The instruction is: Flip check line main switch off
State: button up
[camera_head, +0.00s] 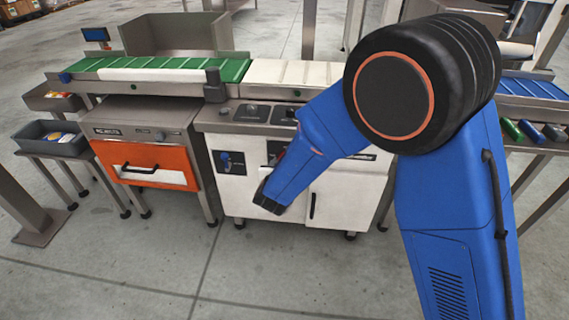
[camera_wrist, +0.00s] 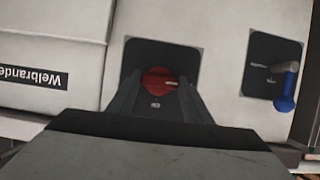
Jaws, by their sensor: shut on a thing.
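The red rotary switch (camera_wrist: 160,82) sits on a dark square plate (camera_wrist: 181,55) on the white cabinet front. In the wrist view the two dark fingers of my gripper (camera_wrist: 158,92) stand on either side of the red knob and are shut on it. Part of the knob and the lower part of its plate are hidden behind the fingers. The white check line cabinet (camera_head: 237,185) stands under the conveyor.
A blue-handled lever (camera_wrist: 286,92) on its own dark plate is beside the red switch; it also shows in the head view (camera_head: 228,159). A cabinet with an orange drawer front (camera_head: 150,165) stands to the left. The floor in front is clear.

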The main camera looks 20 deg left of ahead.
jog(key=o, duration=1.1)
jog(key=shift+c, duration=0.2)
jog(key=v, duration=1.7)
jog(key=shift+s, duration=0.25)
jog(key=shift+d, duration=0.1)
